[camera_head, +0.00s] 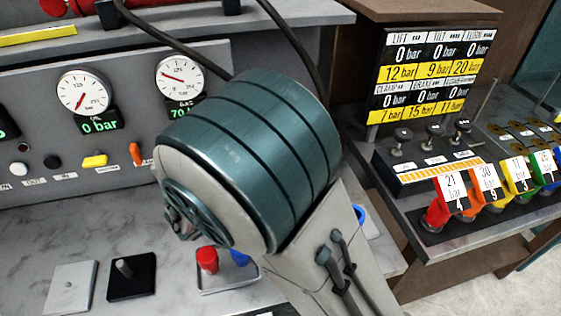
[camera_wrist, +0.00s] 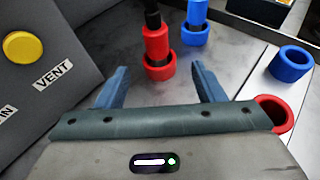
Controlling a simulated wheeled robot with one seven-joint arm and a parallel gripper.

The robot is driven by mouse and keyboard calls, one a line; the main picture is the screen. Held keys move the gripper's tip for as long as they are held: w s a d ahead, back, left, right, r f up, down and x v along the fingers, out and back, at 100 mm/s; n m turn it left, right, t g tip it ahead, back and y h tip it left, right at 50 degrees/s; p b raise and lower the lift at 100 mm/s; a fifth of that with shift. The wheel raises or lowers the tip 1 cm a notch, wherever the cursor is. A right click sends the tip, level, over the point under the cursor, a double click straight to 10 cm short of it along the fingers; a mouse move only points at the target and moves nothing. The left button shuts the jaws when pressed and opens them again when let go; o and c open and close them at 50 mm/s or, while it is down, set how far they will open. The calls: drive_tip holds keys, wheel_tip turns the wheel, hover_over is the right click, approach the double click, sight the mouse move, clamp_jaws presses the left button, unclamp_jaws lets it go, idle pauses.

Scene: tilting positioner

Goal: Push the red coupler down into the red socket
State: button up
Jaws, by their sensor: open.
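In the wrist view the red coupler (camera_wrist: 155,42) stands upright with a black upper end. A red ring (camera_wrist: 160,73) surrounds its foot, with a dark band between them; I cannot tell how deep it sits. A second red ring (camera_wrist: 286,108), open at the top, is at the right, partly hidden by my gripper body. My gripper (camera_wrist: 160,76) is open, its two blue-grey fingers apart, with the red coupler beyond and between the tips, not gripped. In the head view my arm hides the gripper and this coupler area.
A blue coupler (camera_wrist: 197,12) stands in a blue ring (camera_wrist: 195,35); an empty blue ring (camera_wrist: 291,64) is at the right. A grey panel with a yellow button (camera_wrist: 23,46) rises at left. A small tray (camera_head: 228,280) holds red and blue pieces. Coloured levers (camera_head: 452,205) stand right.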

drive_tip(key=shift+n, duration=0.3)
drive_tip(key=x, duration=0.8)
drive_tip(key=shift+w+a, duration=0.25)
drive_tip(key=shift+a, duration=0.05)
drive_tip(key=shift+p+x, duration=0.7)
drive_tip(key=shift+x, duration=2.05)
drive_tip(key=shift+r, duration=0.15)
drive_tip(key=shift+c, duration=0.2)
drive_tip(key=c, duration=1.1)
drive_tip(key=shift+c, duration=0.5)
drive_tip(key=shift+r, duration=0.15)
